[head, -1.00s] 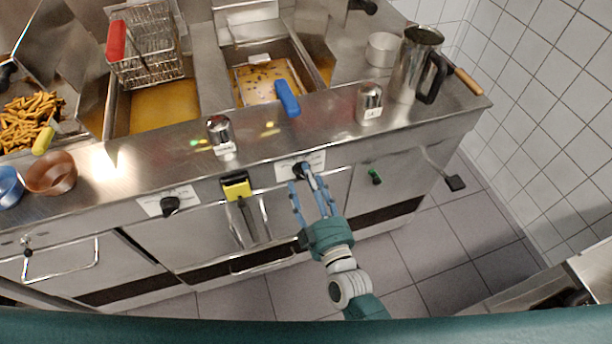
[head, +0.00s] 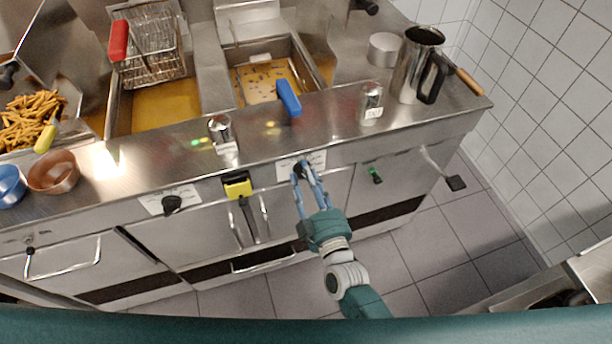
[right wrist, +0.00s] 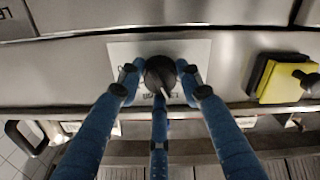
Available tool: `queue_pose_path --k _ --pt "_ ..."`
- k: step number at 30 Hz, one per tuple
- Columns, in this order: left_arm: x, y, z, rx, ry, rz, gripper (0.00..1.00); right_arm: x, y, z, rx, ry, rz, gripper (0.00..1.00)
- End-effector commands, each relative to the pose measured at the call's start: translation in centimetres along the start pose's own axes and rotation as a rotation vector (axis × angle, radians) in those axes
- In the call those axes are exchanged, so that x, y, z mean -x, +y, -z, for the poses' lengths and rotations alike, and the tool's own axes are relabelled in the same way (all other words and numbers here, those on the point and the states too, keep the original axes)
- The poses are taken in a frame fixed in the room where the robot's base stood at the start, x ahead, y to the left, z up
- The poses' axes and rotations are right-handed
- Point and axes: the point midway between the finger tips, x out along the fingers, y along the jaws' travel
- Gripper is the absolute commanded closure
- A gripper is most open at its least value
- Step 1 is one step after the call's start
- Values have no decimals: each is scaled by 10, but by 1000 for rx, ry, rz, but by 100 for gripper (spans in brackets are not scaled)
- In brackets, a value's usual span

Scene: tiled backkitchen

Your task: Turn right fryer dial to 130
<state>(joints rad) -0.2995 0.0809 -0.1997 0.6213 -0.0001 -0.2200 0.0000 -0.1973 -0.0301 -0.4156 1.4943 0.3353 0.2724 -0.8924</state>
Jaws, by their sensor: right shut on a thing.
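The right fryer dial is a round black knob with a white pointer line, on a white label plate (head: 316,159) on the fryer's front panel. In the right wrist view the dial (right wrist: 160,74) is in the middle, its pointer line towards the bottom of the picture, slightly right. My right gripper (head: 304,172) reaches the dial from the front; its blue fingers are shut on it from both sides, with a third finger below. The scale on the plate (right wrist: 200,48) is partly covered and too blurred to read. My left gripper is not in view.
The left fryer dial (head: 171,204) is on the same panel. A yellow-and-black block (head: 238,186) is between the dials. Door handles (head: 265,217) are below, and a green switch (head: 375,175) is to the right. Floor in front (head: 440,245) is clear.

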Motion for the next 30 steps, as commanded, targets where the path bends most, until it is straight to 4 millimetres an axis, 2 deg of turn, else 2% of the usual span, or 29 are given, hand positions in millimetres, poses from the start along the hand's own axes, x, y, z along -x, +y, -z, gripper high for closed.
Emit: queue_pose_path --k 6,14,15,17,26,30 --pt "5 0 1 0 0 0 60 1 -1 -3 -109 -7 3 91" --pt "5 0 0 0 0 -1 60 1 -1 -4 -114 -8 3 91" --pt "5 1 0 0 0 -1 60 1 -2 -4 -113 -8 4 57" --pt "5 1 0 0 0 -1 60 1 -2 -4 -113 -8 4 46" --pt "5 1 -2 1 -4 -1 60 2 -1 -2 -113 -4 2 46" --pt "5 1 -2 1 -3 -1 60 14 -1 -3 -114 -5 2 46"
